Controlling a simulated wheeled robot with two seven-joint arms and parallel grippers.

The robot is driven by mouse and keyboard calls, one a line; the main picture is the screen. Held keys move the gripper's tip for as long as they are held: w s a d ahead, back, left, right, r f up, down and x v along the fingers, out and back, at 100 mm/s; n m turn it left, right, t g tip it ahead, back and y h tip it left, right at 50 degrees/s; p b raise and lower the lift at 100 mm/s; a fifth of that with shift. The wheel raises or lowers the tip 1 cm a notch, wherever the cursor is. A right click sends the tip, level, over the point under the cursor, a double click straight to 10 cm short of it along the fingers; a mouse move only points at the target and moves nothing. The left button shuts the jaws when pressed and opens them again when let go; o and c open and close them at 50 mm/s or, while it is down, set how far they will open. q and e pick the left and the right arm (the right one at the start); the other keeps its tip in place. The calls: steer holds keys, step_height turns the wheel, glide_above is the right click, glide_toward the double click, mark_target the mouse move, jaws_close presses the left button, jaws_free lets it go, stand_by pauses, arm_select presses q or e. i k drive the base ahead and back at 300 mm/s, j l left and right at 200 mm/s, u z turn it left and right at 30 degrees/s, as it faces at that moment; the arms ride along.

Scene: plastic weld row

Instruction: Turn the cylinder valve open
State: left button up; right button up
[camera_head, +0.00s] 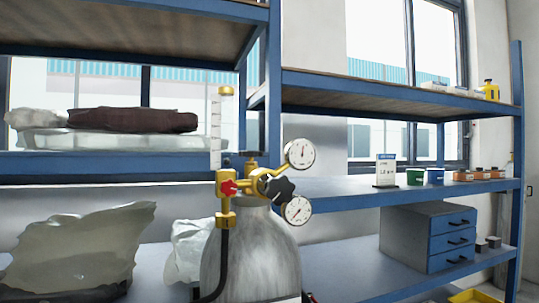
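A grey gas cylinder (250,258) stands upright in the centre foreground, its lower part cut off by the bottom edge. A brass regulator (258,183) sits on its top, with two round white gauges, an upper one (300,153) and a lower one (297,210). A black lobed knob (280,189) faces forward between the gauges. A small red knob (228,188) is on the left, above a black hose. A dark cap or handwheel (256,155) shows at the top behind the brass body. I cannot tell how far any knob is turned. Neither gripper is in view.
Blue shelving (400,103) stands behind the cylinder. A clear flowmeter tube (216,128) rises at the regulator's left. Plastic-wrapped bundles (80,250) lie at left. A grey cabinet with blue drawers (428,237) is at right. Open space lies between cylinder and cabinet.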

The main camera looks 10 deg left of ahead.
mark_target(250, 154)
steer(key=i+l+z, duration=0.15)
steer(key=i+l, duration=0.65)
steer(key=l, duration=0.1)
